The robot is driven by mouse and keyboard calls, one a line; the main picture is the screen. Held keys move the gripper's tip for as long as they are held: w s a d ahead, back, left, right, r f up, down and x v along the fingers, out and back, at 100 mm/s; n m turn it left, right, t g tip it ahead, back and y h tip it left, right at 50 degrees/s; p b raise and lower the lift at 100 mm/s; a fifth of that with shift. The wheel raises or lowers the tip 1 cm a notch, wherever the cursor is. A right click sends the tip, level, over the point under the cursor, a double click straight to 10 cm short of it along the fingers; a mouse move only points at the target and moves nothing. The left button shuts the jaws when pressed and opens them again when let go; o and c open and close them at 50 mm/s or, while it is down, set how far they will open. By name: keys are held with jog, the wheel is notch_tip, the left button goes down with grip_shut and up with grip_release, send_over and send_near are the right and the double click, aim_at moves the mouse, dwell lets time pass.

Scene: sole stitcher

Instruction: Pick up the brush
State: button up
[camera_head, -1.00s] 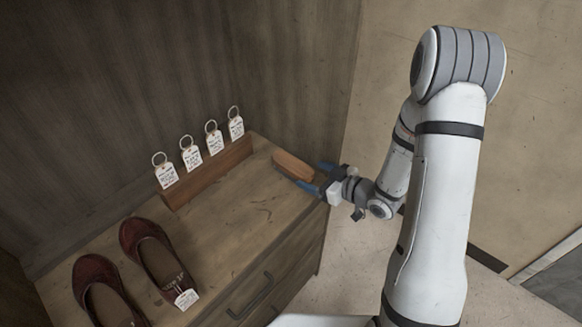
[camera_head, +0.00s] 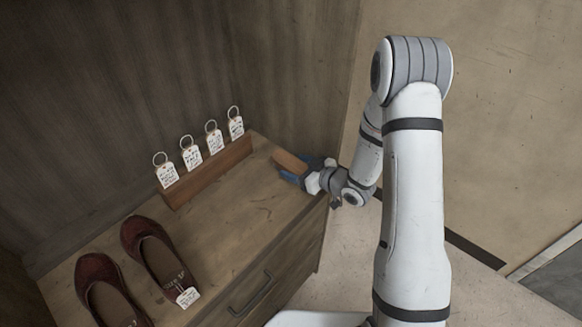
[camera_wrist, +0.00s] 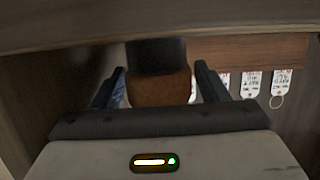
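The brush (camera_head: 289,160) has a brown wooden body and lies at the right end of the wooden cabinet top (camera_head: 240,215). My gripper (camera_head: 299,171) is at its near right end, low over the cabinet top, with its blue fingers around the brush. In the wrist view the brush (camera_wrist: 160,88) shows a brown part and a dark part between the two fingers of my gripper (camera_wrist: 160,78). The fingers look apart, with a narrow gap on each side of the brush. The head view hides part of the brush behind the gripper.
A wooden rack (camera_head: 208,172) with several white ring tags stands left of the brush, near the back wall. Dark red shoes (camera_head: 152,255) sit at the cabinet's front left. The cabinet top between shoes and brush is clear. A drawer handle (camera_head: 250,296) is on the front.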

jog(key=c, duration=0.9)
jog(key=shift+r, duration=0.1)
